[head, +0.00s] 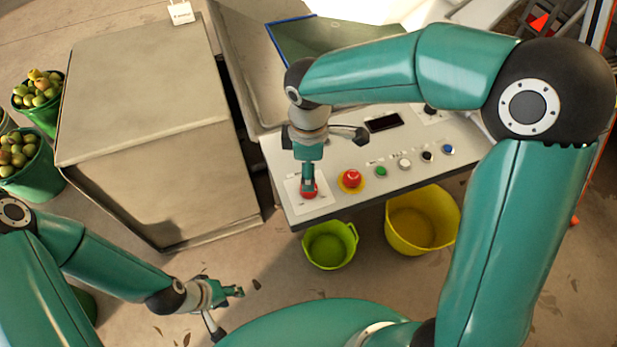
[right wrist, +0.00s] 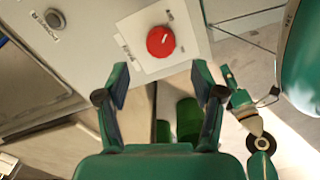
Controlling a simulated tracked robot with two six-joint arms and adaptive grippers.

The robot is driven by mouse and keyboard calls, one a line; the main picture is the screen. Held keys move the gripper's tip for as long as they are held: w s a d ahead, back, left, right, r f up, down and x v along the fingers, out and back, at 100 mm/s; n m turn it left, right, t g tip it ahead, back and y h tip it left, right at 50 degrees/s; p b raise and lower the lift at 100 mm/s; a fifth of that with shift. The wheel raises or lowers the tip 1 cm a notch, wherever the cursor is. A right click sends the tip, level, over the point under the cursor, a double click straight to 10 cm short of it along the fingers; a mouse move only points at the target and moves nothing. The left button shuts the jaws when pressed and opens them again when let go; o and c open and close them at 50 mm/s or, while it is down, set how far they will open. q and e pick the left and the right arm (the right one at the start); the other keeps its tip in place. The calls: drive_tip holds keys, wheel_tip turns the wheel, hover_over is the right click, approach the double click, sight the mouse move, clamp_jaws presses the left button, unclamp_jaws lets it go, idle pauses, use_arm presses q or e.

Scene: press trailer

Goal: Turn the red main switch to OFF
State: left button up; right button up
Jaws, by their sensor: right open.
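The red main switch (head: 309,191) is a round knob on a pale plate at the near left corner of the control panel (head: 330,205). In the right wrist view, the knob (right wrist: 160,41) has a small pale mark toward its upper right; the labels around it are too small to read. My right gripper (head: 308,180) is above the switch and partly covers it in the head view. In the wrist view its two fingers (right wrist: 160,78) are apart and empty, with the knob just beyond their tips. My left gripper (head: 236,291) is low above the floor, far from the panel; its opening is unclear.
A red mushroom button on yellow (head: 351,179) sits right of the switch. Green (head: 380,171), white (head: 404,164), black (head: 427,156) and blue (head: 448,149) buttons follow. Green (head: 329,246) and yellow (head: 420,220) buckets stand below. A large box (head: 145,90) stands left.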

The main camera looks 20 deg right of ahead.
wheel_tip(320, 180, up, 5)
drive_tip(key=shift+r, duration=0.2)
drive_tip(key=shift+f, duration=0.1)
idle(0.4)
